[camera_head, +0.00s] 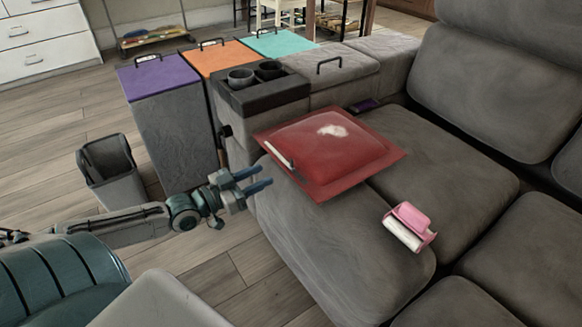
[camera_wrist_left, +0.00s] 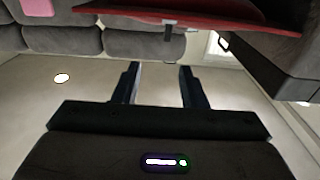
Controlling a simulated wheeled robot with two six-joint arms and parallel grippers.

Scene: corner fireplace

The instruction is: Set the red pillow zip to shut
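The red pillow (camera_head: 335,160) lies on the grey sofa, with a whitish patch on its top. A short white strip with a dark end, apparently the zip (camera_head: 279,155), runs along its left edge; I cannot tell how far it is shut. In the left wrist view, the pillow (camera_wrist_left: 235,14) appears as a red band at the top, with a small pale and dark piece (camera_wrist_left: 168,27) at its edge. My left gripper (camera_head: 265,178) is open and empty, just left of the pillow's near-left edge and apart from it. Its two fingers (camera_wrist_left: 158,68) stand well apart. My right gripper is not in view.
A pink and white object (camera_head: 409,227) lies on the near sofa cushion. A cup-holder armrest (camera_head: 262,95), purple (camera_head: 158,77), orange (camera_head: 220,58) and teal (camera_head: 280,43) lidded bins, and a grey open bin (camera_head: 112,170) stand left of the sofa. Wooden floor is free below my gripper.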

